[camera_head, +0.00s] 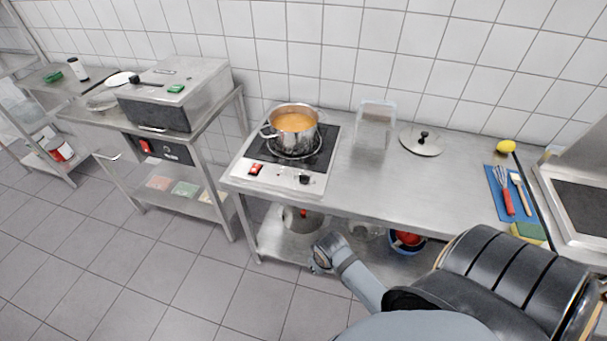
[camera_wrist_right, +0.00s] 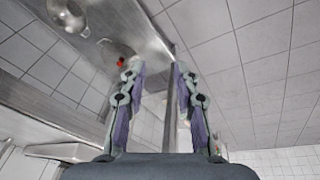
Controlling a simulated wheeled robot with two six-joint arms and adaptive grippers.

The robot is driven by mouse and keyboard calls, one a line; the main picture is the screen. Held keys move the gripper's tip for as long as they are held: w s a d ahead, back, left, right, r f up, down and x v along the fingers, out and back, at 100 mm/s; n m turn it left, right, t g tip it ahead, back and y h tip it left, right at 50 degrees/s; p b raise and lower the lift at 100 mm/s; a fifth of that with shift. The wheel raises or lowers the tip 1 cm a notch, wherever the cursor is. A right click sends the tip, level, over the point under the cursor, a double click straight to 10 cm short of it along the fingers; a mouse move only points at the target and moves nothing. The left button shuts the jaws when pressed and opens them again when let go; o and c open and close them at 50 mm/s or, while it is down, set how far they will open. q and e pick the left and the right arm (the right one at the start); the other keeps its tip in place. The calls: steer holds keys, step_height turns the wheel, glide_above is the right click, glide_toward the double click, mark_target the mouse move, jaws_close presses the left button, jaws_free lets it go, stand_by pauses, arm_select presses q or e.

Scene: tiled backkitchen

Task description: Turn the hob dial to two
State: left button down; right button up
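The hob (camera_head: 322,168) sits on the left part of the steel counter, with a pale control strip along its front. The small black dial (camera_head: 304,179) is at the right of that strip; its setting is too small to read. A red switch (camera_head: 255,169) is at the left of the strip. A steel pot (camera_head: 293,134) of orange soup stands on the hob. My right gripper (camera_wrist_right: 158,72) is open and empty in the wrist view, with its fingers well apart. The dial cannot be made out there. My left gripper is in neither view.
A clear container (camera_head: 375,126) and a pot lid (camera_head: 421,141) stand right of the hob. A blue mat (camera_head: 496,187) with utensils and a lemon (camera_head: 505,147) are further right. Pots sit on the shelf below. A steel appliance (camera_head: 178,91) stands left, across a gap.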

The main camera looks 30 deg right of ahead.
steer(key=w+r+n, duration=0.1)
steer(key=w+r, duration=0.3)
steer(key=r, duration=0.2)
steer(key=n+g+y, duration=0.1)
steer(key=n+g, duration=0.2)
steer(key=n, duration=0.3)
glide_toward(304, 176)
step_height(304, 176, down, 8)
steer(key=shift+d+f+p, duration=0.15)
steer(key=shift+f+p, duration=0.05)
steer(key=shift+p, duration=0.15)
jaws_close()
